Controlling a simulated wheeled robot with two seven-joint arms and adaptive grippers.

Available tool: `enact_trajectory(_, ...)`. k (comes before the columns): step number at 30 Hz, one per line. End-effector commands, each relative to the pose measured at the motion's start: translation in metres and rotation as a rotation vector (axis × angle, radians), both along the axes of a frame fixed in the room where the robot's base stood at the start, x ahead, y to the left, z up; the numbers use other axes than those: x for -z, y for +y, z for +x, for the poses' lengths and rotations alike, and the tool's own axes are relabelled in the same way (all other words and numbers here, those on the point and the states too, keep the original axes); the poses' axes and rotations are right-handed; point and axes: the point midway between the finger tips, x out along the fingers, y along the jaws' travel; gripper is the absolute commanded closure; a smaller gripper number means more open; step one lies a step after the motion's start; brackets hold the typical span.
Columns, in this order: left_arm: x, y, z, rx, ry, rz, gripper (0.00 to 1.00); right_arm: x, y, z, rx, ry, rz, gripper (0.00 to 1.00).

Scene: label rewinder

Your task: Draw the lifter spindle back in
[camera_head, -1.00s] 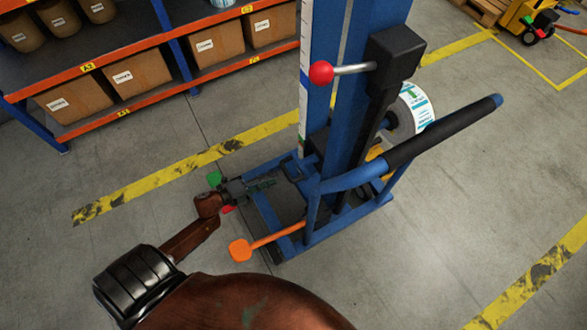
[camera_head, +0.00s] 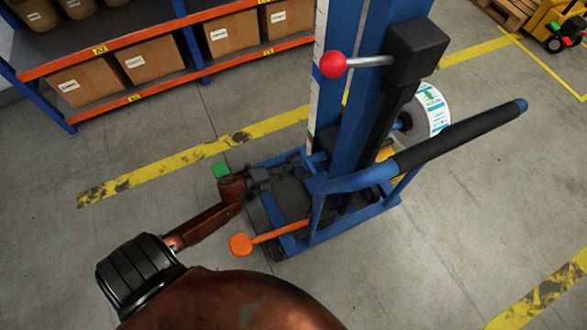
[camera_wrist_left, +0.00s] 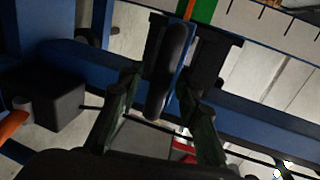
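The blue lifter (camera_head: 352,110) stands upright in the middle of the head view. Its spindle (camera_head: 402,123) shows only as a small dark hub, beside a white label roll (camera_head: 432,108) right of the mast. My left gripper (camera_head: 290,172) is low at the lifter's left side, near the mast's foot. In the left wrist view its fingers (camera_wrist_left: 168,105) stand apart on either side of a black rounded bar (camera_wrist_left: 168,75). A gap shows between the bar and the right finger, so the gripper looks open. My right gripper is out of view.
A red-knobbed lever (camera_head: 332,64), a black push handle (camera_head: 455,137) and an orange pedal (camera_head: 241,244) stick out from the lifter. A box shelf (camera_head: 160,68) stands behind left.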

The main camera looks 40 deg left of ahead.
Motion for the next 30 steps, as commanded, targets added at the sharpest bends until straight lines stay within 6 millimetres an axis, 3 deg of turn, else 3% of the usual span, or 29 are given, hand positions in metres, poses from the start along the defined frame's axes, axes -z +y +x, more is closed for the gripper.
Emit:
enact_trajectory(14,0.0002,0.0002,-0.0002,0.000,0.000,0.000,1.00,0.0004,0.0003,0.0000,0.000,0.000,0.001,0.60)
enact_trajectory(30,0.0003,-0.0004,-0.0008,0.001,0.001,0.000,1.00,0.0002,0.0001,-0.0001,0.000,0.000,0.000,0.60)
